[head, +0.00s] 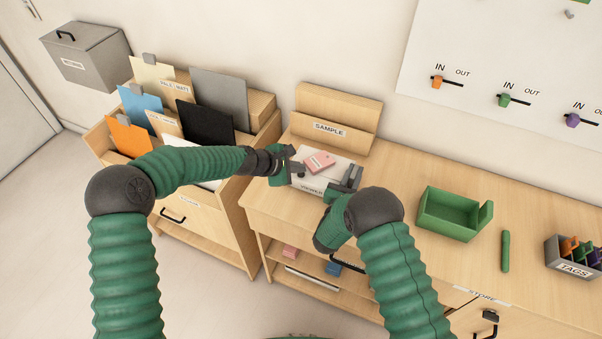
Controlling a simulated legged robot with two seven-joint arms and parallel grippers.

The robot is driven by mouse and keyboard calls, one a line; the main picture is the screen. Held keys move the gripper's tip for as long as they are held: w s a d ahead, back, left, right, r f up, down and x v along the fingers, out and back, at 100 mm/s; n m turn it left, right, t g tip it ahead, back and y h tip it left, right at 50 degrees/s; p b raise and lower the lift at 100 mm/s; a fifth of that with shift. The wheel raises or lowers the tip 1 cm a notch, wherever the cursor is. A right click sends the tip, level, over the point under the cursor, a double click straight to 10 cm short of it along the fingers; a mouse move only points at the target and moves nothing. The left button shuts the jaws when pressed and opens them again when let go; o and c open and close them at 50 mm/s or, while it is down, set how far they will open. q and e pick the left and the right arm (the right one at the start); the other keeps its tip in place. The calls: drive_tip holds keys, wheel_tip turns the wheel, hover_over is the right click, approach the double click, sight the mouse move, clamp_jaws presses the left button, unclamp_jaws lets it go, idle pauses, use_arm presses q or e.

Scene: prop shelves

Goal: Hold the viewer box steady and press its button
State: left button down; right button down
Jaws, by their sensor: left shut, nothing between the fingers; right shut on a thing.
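The viewer box (329,158) is a light box with a "VIEWER" label on its front, on the wooden counter below the sample holder. A pink labelled piece (319,162) lies on its top. My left gripper (294,164) is at the box's left side, shut with nothing between its fingers. My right gripper (350,180) is at the box's front right corner, shut on the viewer box. The button cannot be made out; the grippers cover parts of the box.
A wooden "SAMPLE" holder (330,128) stands behind the box. A green open bin (449,215), a green rod (505,251) and a grey tags box (573,258) sit to the right. A file drawer with folders (205,125) is at left. Counter between box and bin is partly free.

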sight(299, 175)
use_arm(q)
drive_tip(key=shift+f, duration=0.45)
idle(0.6)
drive_tip(key=shift+r, duration=0.85)
drive_tip(key=shift+r, duration=2.5)
use_arm(e)
drive_tip(key=c, duration=1.3)
unclamp_jaws()
drive_tip(key=shift+o, duration=0.2)
